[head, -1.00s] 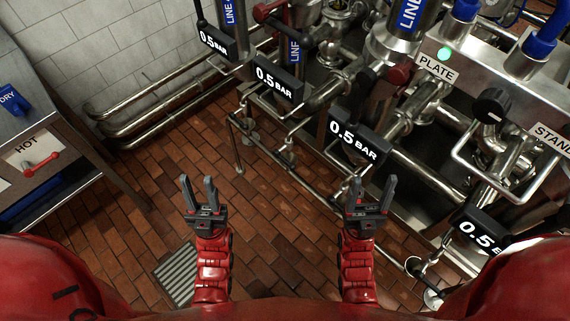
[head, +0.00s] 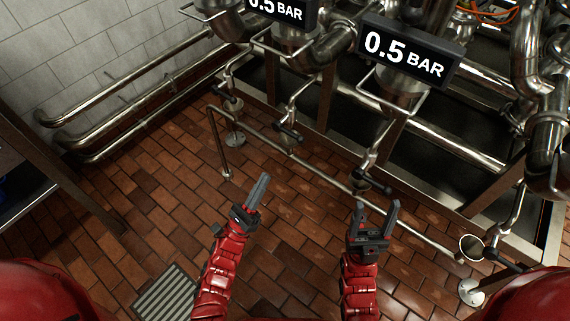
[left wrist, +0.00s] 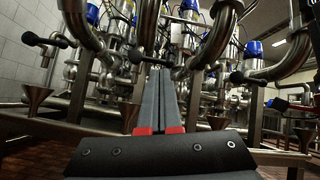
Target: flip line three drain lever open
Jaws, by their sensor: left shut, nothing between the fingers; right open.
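In the head view several black drain levers hang on thin drain pipes below the lines. Counting from the left, the third drain lever (head: 372,182) sits below a 0.5 BAR display (head: 410,55); no line number is readable. The second lever (head: 288,132) and first lever (head: 228,98) are further left. My left gripper (head: 263,186) is shut and empty, pointing up and right over the floor, apart from the levers. The left wrist view shows its closed fingers (left wrist: 158,100) between black-handled levers at left (left wrist: 38,40) and right (left wrist: 246,78). My right gripper (head: 378,215) is open and empty, below the third lever.
A low metal rail (head: 330,172) runs along the front of the drains. A fourth lever (head: 505,260) and a drain cup (head: 471,247) are at the right. A floor grate (head: 167,293) lies at lower left. The brick floor (head: 150,205) in between is clear.

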